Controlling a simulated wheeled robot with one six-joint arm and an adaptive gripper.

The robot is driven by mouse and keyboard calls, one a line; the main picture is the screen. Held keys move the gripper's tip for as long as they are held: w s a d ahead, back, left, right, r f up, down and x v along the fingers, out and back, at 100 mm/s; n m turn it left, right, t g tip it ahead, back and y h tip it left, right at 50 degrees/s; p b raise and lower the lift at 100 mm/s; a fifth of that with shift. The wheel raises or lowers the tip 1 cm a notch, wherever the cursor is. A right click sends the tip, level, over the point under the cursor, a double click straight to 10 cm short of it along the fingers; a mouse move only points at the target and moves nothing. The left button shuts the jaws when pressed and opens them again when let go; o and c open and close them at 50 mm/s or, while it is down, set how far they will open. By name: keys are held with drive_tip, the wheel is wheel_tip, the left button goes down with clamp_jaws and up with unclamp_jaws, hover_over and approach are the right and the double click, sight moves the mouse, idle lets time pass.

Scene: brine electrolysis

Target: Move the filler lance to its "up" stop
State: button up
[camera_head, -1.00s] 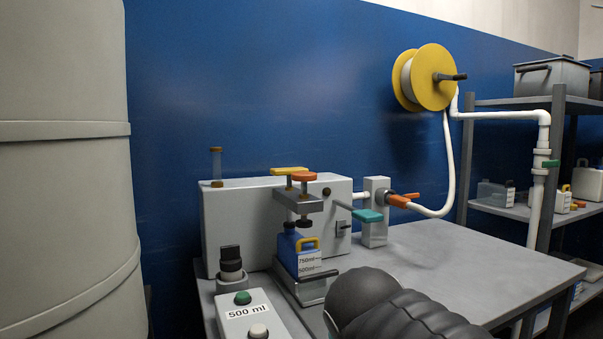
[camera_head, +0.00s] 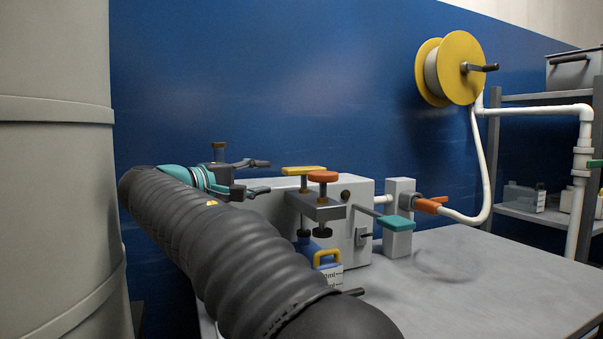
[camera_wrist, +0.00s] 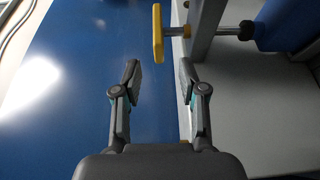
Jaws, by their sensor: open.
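The filler head's grey bracket (camera_head: 318,208) carries an upright rod with a flat yellow handle (camera_head: 304,170), which I take to be the filler lance. An orange knob (camera_head: 323,177) stands just in front of it. In the wrist view the yellow handle (camera_wrist: 158,33) lies ahead of the fingertips, with its rod passing the bracket towards a blue bottle (camera_wrist: 285,25). My gripper (camera_head: 263,176) is open and empty, left of the handle and apart from it. Its two fingers show in the wrist view (camera_wrist: 159,78). My arm hides most of the filler's lower part.
The blue bottle (camera_head: 306,243) stands under the bracket. A teal lever (camera_head: 396,223) and an orange valve handle (camera_head: 431,205) stick out to the right. A yellow hose reel (camera_head: 462,68) hangs on the blue wall. The tabletop (camera_head: 470,285) at right is clear.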

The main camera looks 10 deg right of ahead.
sight(304, 171)
drive_tip(key=p+x, duration=0.1)
drive_tip(key=x, duration=1.2)
drive_tip(key=shift+w+d+r, duration=0.15)
drive_tip(key=shift+w+d, duration=0.1)
drive_tip(key=shift+w, duration=0.05)
clamp_jaws()
